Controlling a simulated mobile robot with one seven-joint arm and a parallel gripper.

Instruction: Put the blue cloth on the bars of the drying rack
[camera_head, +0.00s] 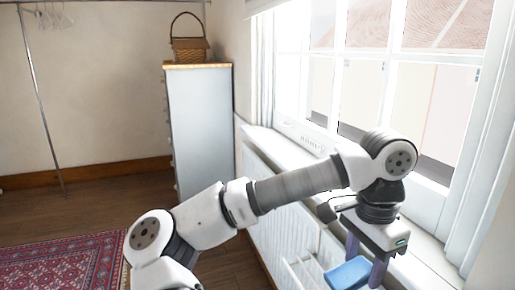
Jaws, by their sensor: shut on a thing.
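My gripper (365,264) is at the lower right, pointing down beside the window wall. Its two dark fingers are shut on the blue cloth (347,274), which looks like a small folded pad at the fingertips. Thin white bars, seemingly the drying rack (301,271), show just left of the cloth at the bottom of the view. The cloth overlaps the bars in the picture; I cannot tell whether it touches them. The lower part of the rack is out of view.
A white radiator (262,208) runs along the wall under the window sill (285,147), close to my arm. A white cabinet (200,130) with a wicker basket (189,48) on top stands at the back. A red patterned rug (70,262) lies on the floor at left.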

